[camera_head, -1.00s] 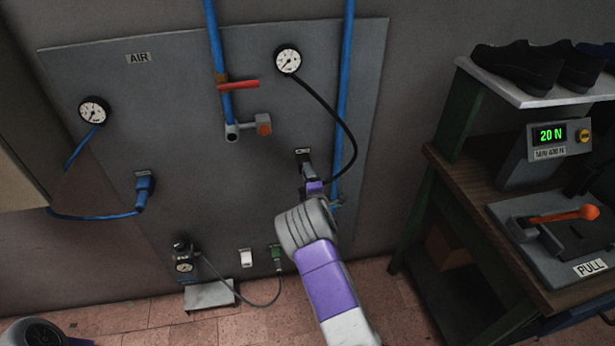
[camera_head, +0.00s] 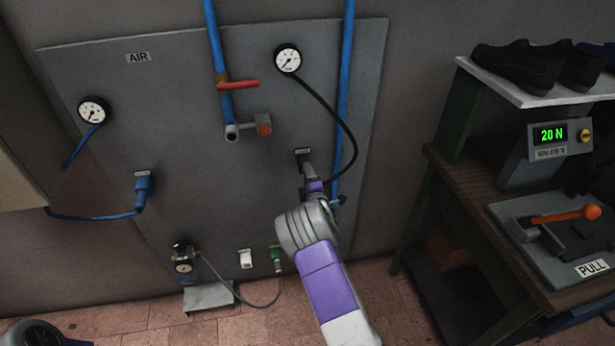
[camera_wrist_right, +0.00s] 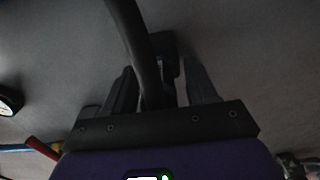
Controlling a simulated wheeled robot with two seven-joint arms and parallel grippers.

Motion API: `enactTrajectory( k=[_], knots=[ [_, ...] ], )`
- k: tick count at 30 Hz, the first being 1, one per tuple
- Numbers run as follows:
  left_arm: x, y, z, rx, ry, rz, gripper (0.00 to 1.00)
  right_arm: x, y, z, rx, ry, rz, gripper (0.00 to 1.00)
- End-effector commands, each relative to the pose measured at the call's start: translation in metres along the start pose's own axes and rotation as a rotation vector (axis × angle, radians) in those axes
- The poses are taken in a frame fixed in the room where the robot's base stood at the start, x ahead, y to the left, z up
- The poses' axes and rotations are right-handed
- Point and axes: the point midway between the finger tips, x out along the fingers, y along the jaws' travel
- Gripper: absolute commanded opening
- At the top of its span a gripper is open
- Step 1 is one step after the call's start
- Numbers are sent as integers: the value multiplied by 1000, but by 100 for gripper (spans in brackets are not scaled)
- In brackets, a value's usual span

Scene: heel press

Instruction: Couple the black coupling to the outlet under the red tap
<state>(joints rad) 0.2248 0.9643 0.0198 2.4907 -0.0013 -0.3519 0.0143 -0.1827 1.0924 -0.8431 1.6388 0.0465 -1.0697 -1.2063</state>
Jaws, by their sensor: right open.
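The red tap (camera_head: 238,84) is on a blue pipe on the grey panel. Its outlet (camera_head: 233,133) is just below, with an orange-ended fitting (camera_head: 263,125) to its right. A black hose (camera_head: 345,130) runs from the upper gauge down to the black coupling (camera_head: 303,158), parked on the panel under a small label. My right gripper (camera_head: 312,180) is at that coupling. In the right wrist view my right gripper (camera_wrist_right: 157,92) is open, its fingers on either side of the black hose and the dark coupling (camera_wrist_right: 165,55). Whether they touch it is unclear. My left gripper is not in view.
A blue hose with a blue coupling (camera_head: 142,190) hangs at the left of the panel. A green coupling (camera_head: 277,254) and a regulator (camera_head: 183,262) are low on it. A bench (camera_head: 465,190) with a press and shoes stands at right. The panel's middle is clear.

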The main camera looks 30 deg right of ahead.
Motion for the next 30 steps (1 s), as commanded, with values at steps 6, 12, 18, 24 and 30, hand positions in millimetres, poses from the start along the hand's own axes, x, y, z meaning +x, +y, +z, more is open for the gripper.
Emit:
enactTrajectory(
  k=[6,12,18,24,30],
  knots=[
    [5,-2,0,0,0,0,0,0,-1,0,0,0,0,57],
    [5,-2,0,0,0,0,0,0,0,0,0,0,-1,57],
    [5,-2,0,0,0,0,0,0,0,0,0,0,0,39],
    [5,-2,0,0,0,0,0,0,0,0,0,0,0,8],
    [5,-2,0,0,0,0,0,0,0,0,0,0,1,0]
  ],
)
